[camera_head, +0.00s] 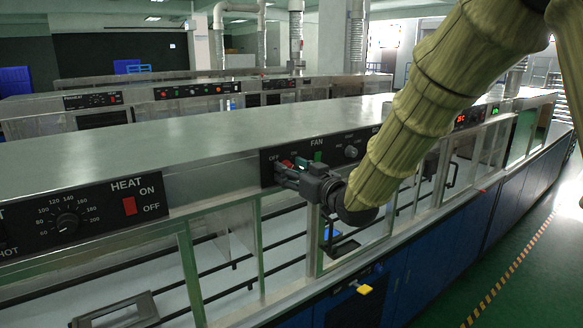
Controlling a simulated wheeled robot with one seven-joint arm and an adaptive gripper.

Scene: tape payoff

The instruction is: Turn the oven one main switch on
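No label reading "main" or "oven one" is legible, so I cannot tell which control is the main switch. The nearest long metal oven (150,160) has a black FAN panel (332,158) with a red part at its left, a green part and a knob (351,152). My gripper (281,173) is at the left end of this panel, by the OFF marking and the red part (287,164). Its fingers cover part of the panel. I cannot tell whether they touch it or how far apart they are. A red HEAT switch (129,206) with ON and OFF markings is further left.
A dial (67,223) is left of the HEAT switch. A yellow part (364,289) sticks out of the blue cabinets (400,280) below. My arm hides some panels to the right. More ovens (100,105) stand behind. Green floor (470,290) lies clear at right.

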